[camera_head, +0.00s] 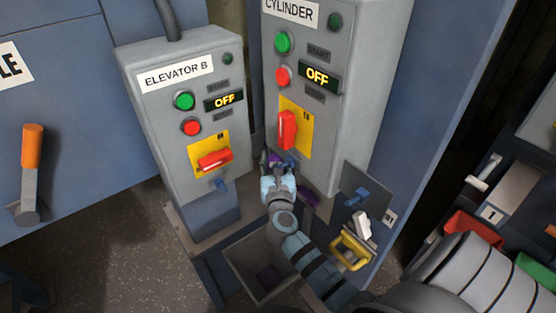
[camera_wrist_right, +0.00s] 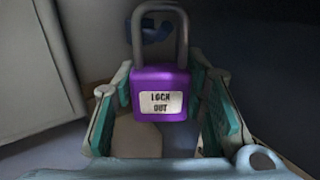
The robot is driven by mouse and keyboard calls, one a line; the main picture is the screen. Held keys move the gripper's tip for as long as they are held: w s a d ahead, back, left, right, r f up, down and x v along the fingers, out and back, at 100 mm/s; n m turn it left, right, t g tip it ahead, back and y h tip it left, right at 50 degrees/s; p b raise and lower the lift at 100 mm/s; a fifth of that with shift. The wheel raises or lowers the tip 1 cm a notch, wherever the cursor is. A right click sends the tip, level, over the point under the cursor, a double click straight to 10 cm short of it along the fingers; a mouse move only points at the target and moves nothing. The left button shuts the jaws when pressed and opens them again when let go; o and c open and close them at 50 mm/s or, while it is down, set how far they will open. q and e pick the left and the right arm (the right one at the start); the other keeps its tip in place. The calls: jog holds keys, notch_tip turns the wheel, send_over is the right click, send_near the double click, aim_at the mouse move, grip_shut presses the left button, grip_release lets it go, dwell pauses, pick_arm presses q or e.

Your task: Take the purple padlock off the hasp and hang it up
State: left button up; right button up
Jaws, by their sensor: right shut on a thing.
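The purple padlock (camera_wrist_right: 160,92) with a "LOCK OUT" label is upright between the fingers of my right gripper (camera_wrist_right: 163,112) in the right wrist view. Its grey shackle points up, and a blue fitting (camera_wrist_right: 152,32) shows behind the shackle; whether the shackle is around it I cannot tell. In the head view my right gripper (camera_head: 276,170) is at the lower part of the CYLINDER box (camera_head: 335,135), below its red switch (camera_head: 287,130), and mostly hides the padlock (camera_head: 274,159). My left gripper is not in view.
The ELEVATOR B box (camera_head: 165,125) stands to the left, with a blue fitting (camera_head: 219,183) below its switch. A dark plate with a blue peg (camera_head: 357,197) is at right, above a yellow handle (camera_head: 350,251). An open bin (camera_head: 238,272) holds something purple.

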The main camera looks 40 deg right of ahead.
jog(key=shift+f, duration=0.2)
jog(key=o, duration=1)
jog(key=shift+w+a, duration=0.1)
jog(key=shift+c, duration=0.2)
jog(key=shift+o, duration=1.4)
jog(key=shift+w+f, duration=0.1)
jog(key=shift+w, duration=0.1)
jog(key=shift+o, duration=1.1)
jog(key=shift+w, duration=0.1)
jog(key=shift+d, duration=0.2)
